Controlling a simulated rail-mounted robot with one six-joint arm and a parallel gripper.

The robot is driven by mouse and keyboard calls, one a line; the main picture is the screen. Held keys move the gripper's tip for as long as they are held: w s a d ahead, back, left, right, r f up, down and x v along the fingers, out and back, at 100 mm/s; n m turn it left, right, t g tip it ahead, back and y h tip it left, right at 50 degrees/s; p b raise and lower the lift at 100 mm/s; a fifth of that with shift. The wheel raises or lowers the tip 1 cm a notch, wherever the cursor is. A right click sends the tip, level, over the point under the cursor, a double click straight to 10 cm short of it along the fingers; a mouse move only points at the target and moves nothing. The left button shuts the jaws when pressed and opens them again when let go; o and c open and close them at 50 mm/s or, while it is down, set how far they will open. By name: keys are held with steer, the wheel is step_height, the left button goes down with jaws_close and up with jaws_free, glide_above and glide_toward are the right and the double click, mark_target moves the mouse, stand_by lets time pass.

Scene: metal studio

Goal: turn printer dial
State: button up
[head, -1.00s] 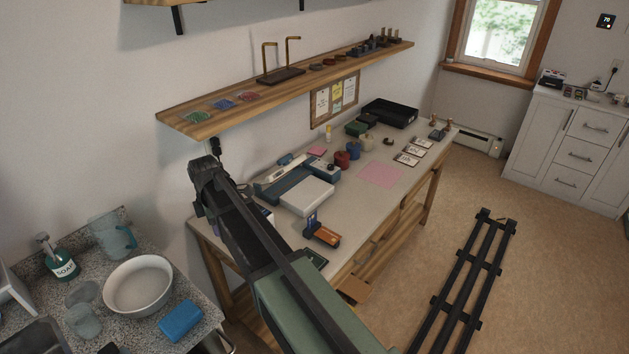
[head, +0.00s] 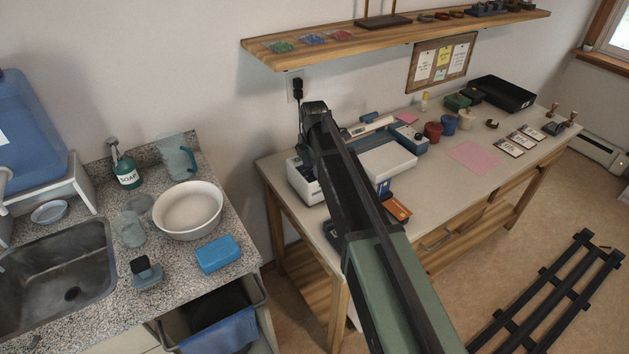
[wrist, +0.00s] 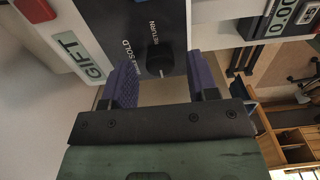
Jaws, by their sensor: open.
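The printer is a white box (head: 301,181) at the left end of the workbench in the head view, partly hidden by my arm. In the wrist view its dark grey panel (wrist: 118,22) fills the top middle, with the words RETURN and SOLD and a GIFT label at left. The black dial (wrist: 160,62) is on this panel. My gripper (wrist: 161,72) is open, with its two purple fingers on either side of the dial in the picture. Whether they touch it I cannot tell. In the head view the fingers are hidden behind my arm.
The workbench (head: 437,190) holds a blue and white device (head: 385,160), an orange-topped item (head: 397,208), several jars and a pink sheet (head: 472,156). A wooden shelf (head: 400,38) hangs above. A granite counter (head: 185,262) with sink and white bowl (head: 188,213) stands at left.

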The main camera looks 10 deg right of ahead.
steer(key=shift+f, duration=0.3)
steer(key=shift+c, duration=0.5)
steer(key=c, duration=0.8)
